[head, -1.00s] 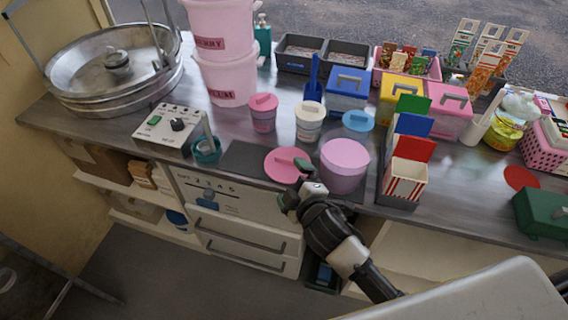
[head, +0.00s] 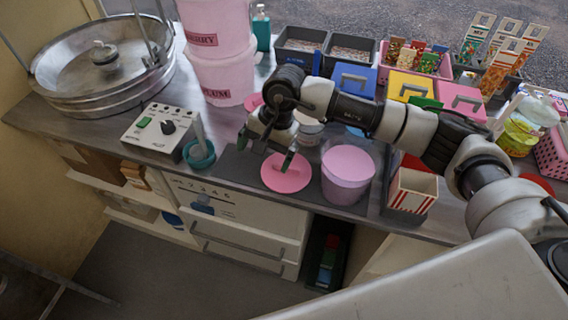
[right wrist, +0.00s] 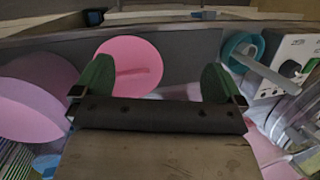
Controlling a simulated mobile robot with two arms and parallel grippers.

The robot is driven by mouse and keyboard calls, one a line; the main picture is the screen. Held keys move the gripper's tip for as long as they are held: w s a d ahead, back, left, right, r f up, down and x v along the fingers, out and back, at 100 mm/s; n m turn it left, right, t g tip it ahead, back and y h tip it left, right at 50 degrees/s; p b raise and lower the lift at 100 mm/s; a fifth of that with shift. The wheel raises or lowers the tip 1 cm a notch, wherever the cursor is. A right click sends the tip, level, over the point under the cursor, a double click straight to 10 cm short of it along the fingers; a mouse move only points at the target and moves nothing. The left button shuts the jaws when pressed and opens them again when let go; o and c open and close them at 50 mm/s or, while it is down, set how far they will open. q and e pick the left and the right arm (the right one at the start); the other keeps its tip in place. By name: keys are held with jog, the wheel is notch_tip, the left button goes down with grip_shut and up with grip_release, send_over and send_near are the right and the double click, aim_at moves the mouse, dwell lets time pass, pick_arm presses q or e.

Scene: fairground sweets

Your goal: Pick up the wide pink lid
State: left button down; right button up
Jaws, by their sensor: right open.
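The wide pink lid (head: 280,183) is a flat round disc lying on the dark mat at the counter's front, beside the pink tub (head: 345,188). It also shows in the right wrist view (right wrist: 143,55), with a raised pink handle bar across it. My right gripper (head: 266,150) is open and empty, over the far left side of the lid; one green fingertip overlaps the lid in the head view. In the right wrist view the gripper (right wrist: 155,82) has its left finger overlapping the lid's edge and its right finger clear of it. My left gripper is out of view.
A teal bowl (head: 200,160) and a control box (head: 150,135) stand to the left. Behind are stacked pink buckets (head: 220,80) and a white tub (head: 308,130), partly hidden by my arm. A red-striped box (head: 412,190) stands right of the pink tub.

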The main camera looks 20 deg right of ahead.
jog(key=w+d+r+n+h, duration=0.1)
jog(key=w+d+h, duration=0.2)
jog(key=d, duration=0.2)
jog(key=p, duration=0.1)
send_near(297, 176)
jog(key=shift+w+a+f+t+h, duration=0.3)
jog(key=shift+w+a+f, duration=0.75)
jog(key=shift+w+a, duration=0.15)
jog(key=shift+f+p, duration=0.35)
jog(key=shift+p, duration=0.1)
jog(key=f, duration=0.1)
jog(key=f+p, duration=0.1)
jog(key=f, duration=0.1)
jog(key=shift+s+a+f, duration=0.1)
jog(key=shift+s+f, duration=0.1)
jog(key=shift+f, duration=0.6)
jog(key=shift+r, duration=0.1)
jog(key=c, duration=0.8)
